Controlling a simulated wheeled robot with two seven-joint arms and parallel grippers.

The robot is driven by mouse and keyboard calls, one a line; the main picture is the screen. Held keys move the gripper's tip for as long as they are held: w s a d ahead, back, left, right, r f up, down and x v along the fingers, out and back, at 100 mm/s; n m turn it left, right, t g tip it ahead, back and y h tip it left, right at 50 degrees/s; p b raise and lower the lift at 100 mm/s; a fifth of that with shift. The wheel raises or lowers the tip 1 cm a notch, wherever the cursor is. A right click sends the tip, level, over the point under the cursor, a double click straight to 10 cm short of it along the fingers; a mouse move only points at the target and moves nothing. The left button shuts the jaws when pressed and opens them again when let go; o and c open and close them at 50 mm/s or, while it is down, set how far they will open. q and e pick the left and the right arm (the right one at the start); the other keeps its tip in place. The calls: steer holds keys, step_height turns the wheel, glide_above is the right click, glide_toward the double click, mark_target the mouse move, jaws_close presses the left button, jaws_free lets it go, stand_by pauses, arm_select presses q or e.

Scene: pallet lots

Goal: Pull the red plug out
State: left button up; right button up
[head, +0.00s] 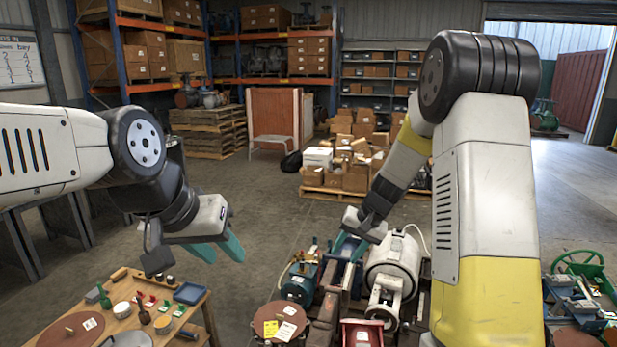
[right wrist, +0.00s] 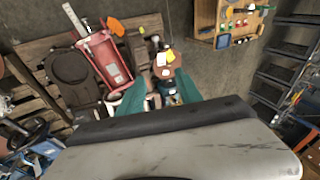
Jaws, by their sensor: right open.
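Several small red pieces stand on the wooden table (head: 190,330) at the lower left of the head view. One red piece (head: 140,297) stands near the dark green bottles; I cannot tell which of them is the red plug. My left gripper (head: 219,249) is open and empty, above and beyond the table's far right corner. My right gripper (head: 350,247) is open over the machine parts in the middle, well apart from the table. In the right wrist view its teal fingers (right wrist: 157,96) are spread, with nothing gripped between them.
A blue tray (head: 190,293) and a brown disc (head: 70,330) lie on the table. A white drum-shaped machine (head: 393,262), a teal motor (head: 301,280) and a red housing (head: 362,333) crowd the floor below my right arm. Open concrete floor lies behind them.

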steer(key=w+d+f+m+g+h, duration=0.1)
steer(key=w+d+f, duration=0.1)
steer(key=f, duration=1.5)
steer(key=w+d+f+g+h, duration=0.1)
steer(key=f+h, duration=0.1)
steer(key=f, duration=1.6)
steer(key=shift+g+h, duration=0.4)
steer(key=shift+h, duration=0.1)
steer(key=s+d+f, duration=0.1)
steer(key=f, duration=0.3)
steer(key=s+d+f, duration=0.1)
steer(key=s+f, duration=0.1)
steer(key=f, duration=0.2)
steer(key=s+d+f, duration=0.1)
steer(key=f, duration=0.4)
steer(key=shift+s, duration=0.3)
steer(key=shift+f, duration=4.45)
jaws_close()
